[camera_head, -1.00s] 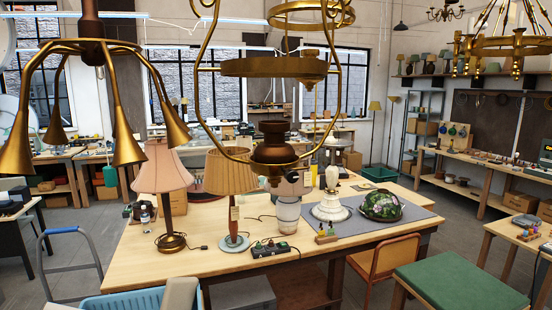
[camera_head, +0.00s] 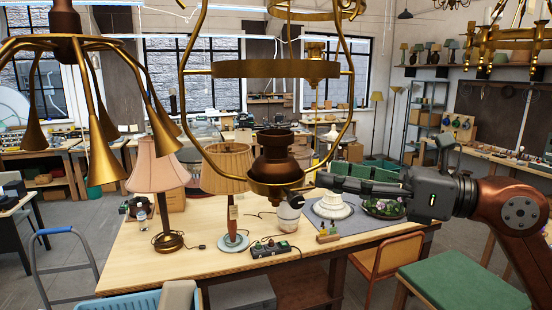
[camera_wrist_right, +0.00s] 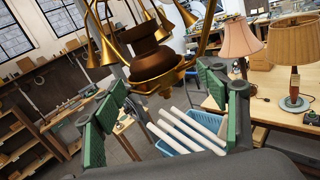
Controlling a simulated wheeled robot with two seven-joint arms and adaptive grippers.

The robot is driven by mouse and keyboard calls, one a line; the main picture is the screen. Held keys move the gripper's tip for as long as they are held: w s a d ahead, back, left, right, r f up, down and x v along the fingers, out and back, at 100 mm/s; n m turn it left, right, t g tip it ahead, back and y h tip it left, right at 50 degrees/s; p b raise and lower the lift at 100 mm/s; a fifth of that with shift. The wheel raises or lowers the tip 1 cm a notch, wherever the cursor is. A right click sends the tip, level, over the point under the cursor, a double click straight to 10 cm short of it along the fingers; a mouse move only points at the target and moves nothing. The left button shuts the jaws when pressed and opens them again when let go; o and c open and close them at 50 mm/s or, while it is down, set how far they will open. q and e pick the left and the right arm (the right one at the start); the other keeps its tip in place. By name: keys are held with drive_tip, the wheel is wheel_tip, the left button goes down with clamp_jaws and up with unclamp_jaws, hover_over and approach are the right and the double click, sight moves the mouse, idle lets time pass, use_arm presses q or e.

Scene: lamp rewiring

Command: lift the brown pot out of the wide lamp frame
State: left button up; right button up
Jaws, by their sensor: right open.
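The brown pot (camera_head: 278,150) is dark, with a flared rim and a round body. It sits upright in the lower ring of the wide lamp frame (camera_head: 276,69), a hanging brass frame with curved side rods. My right gripper (camera_head: 322,182) reaches in from the right, its fingertips just right of the pot's lower part and the ring. In the right wrist view the brown pot (camera_wrist_right: 146,42) is ahead of the open right gripper (camera_wrist_right: 165,105), beyond its green-padded fingers. Nothing is between the pads. My left gripper is out of view.
A brass multi-arm lamp (camera_head: 82,45) hangs at the left and a brass chandelier (camera_head: 505,48) at the upper right. Below, the wooden table (camera_head: 150,262) holds a pink-shaded lamp (camera_head: 158,170), a pleated-shade lamp (camera_head: 228,168) and a power strip (camera_head: 270,248).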

sight(296, 165)
drive_tip(key=shift+n+h, duration=0.3)
drive_tip(key=shift+n, duration=0.2)
drive_tip(key=a+p, duration=0.1)
drive_tip(key=a, duration=0.1)
drive_tip(key=a+r+p, duration=0.1)
drive_tip(key=a, duration=0.2)
drive_tip(key=shift+a+r, duration=0.1)
drive_tip(key=shift+r, duration=0.1)
drive_tip(key=shift+w+a, duration=0.35)
drive_tip(key=shift+a, duration=0.1)
drive_tip(key=shift+w+a+p, duration=0.2)
drive_tip(key=shift+a+p, duration=0.2)
drive_tip(key=shift+p, duration=0.1)
drive_tip(key=p+x, duration=0.1)
drive_tip(key=x, duration=0.3)
drive_tip(key=shift+d+r+p, duration=0.1)
drive_tip(key=shift+p, duration=0.3)
drive_tip(key=shift+w+a, duration=0.25)
drive_tip(key=shift+a, duration=0.05)
drive_tip(key=shift+d, duration=0.2)
drive_tip(key=shift+c, duration=1.2)
drive_tip(key=shift+a, duration=0.1)
drive_tip(key=c, duration=0.9)
